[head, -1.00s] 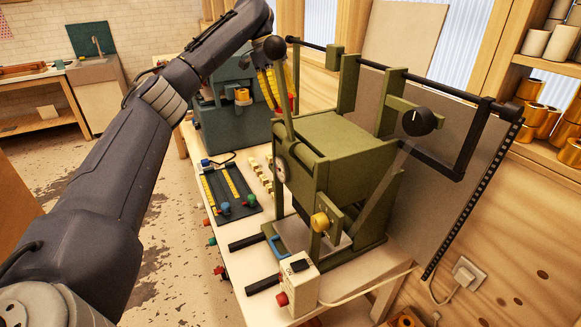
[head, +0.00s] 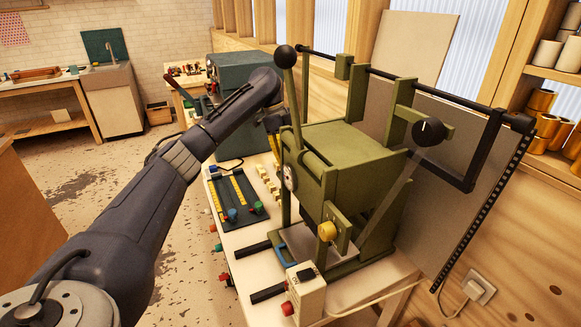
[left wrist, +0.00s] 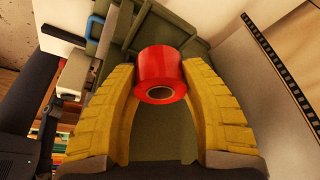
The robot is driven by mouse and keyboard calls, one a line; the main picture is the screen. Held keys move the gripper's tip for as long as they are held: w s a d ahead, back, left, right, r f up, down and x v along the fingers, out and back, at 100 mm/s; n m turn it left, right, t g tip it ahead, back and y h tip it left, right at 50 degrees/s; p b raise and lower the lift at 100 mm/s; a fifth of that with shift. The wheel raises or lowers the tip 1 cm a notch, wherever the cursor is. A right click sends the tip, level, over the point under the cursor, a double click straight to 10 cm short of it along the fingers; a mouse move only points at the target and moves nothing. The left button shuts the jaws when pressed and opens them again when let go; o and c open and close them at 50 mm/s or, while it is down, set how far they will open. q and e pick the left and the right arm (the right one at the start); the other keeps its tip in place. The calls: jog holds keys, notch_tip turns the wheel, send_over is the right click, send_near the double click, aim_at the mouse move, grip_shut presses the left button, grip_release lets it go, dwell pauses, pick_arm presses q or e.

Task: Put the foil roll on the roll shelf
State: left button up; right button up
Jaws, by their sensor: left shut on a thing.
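A red foil roll (left wrist: 162,78) sits between the yellow fingers of my left gripper (left wrist: 160,92) in the left wrist view. The gripper is shut on it, and the roll's round end with its hollow core faces the camera. In the head view my left gripper (head: 274,142) is mostly hidden behind the green press (head: 345,150), with only a bit of yellow finger showing; the roll is hidden there. A wooden shelf (head: 550,76) at the right edge bears white rolls (head: 548,54) above and gold rolls (head: 548,126) below. My right gripper is not in view.
The press stands on a pale table (head: 240,238) with a lever ending in a black ball (head: 285,57). A dark tray (head: 236,196) with colored knobs and a small white switch box (head: 305,293) are nearby. A grey machine (head: 240,80) stands behind.

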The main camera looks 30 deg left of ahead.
pick_arm(q)
jog(key=shift+f, duration=2)
jog(key=shift+f, duration=0.15)
jog(key=o, duration=0.9)
jog(key=shift+o, duration=0.2)
jog(key=v, duration=1.2)
